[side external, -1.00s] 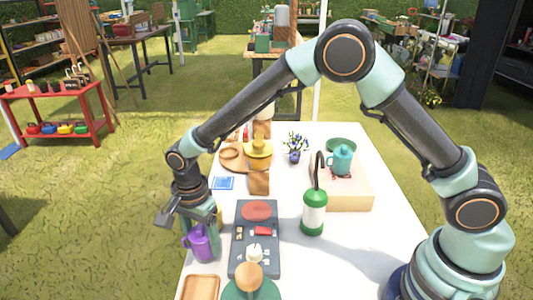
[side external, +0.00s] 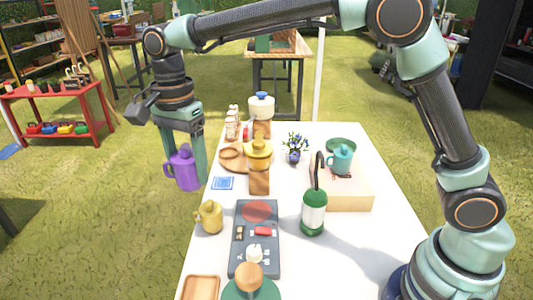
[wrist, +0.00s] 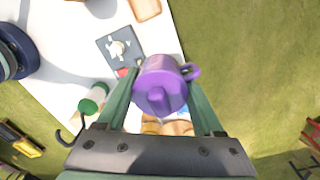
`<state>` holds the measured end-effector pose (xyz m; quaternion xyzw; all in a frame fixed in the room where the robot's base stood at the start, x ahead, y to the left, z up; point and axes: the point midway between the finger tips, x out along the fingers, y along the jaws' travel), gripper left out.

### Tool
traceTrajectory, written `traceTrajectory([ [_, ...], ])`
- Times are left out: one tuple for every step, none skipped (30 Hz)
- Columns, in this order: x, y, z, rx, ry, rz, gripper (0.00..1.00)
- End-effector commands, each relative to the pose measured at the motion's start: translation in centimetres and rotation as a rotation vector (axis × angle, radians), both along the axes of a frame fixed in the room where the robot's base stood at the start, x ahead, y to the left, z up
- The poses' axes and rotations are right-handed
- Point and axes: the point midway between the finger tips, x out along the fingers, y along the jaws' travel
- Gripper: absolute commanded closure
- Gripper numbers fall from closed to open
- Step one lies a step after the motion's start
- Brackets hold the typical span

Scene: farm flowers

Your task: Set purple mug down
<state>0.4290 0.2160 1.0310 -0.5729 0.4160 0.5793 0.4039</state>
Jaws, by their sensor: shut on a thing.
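The purple mug (side external: 184,168) is held in the air, roughly upright, in the side view. It appears beyond the left edge of the white table, over the grass in that picture. My gripper (side external: 186,176) points down with its green fingers on either side of the mug and is shut on it. In the wrist view the purple mug (wrist: 160,82) sits between the two fingers, its handle to the right and its lid or knob toward the camera. The white table (side external: 300,262) is below and to the right.
A yellow mug (side external: 209,217) stands near the table's left edge. A teal mug (side external: 341,158) sits on a raised block (side external: 350,198).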

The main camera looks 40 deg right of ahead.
Motion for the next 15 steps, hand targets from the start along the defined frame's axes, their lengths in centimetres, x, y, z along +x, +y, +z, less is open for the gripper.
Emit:
traceTrajectory([
  [1.1,-0.6,0.0,0.001,-0.001,-0.007,0.93],
  [1.7,-1.0,0.1,0.001,-0.001,-0.009,0.93],
  [2.6,-1.6,0.1,0.001,-0.001,-0.013,0.93],
  [3.4,-2.1,0.2,0.001,-0.002,-0.015,0.93],
  [4.1,-2.7,0.2,0.002,-0.001,-0.018,0.93],
  [5.2,-3.5,0.2,0.003,-0.002,-0.021,0.93],
  [5.9,-4.1,0.3,0.002,-0.002,-0.023,0.93],
  [6.6,-4.8,0.3,0.004,-0.003,-0.026,0.93],
  [7.5,-5.7,0.3,0.004,-0.003,-0.029,0.93],
  [8.1,-6.4,0.2,0.004,-0.003,-0.03,0.93],
  [8.7,-7.0,0.2,0.004,-0.003,-0.032,0.93],
  [9.4,-7.9,0.2,0.005,-0.004,-0.034,0.93],
  [9.8,-8.5,0.2,0.005,-0.004,-0.036,0.93],
  [10.2,-9.1,0.2,0.005,-0.004,-0.038,0.93],
  [10.7,-9.8,0.2,0.005,-0.006,-0.038,0.93],
])
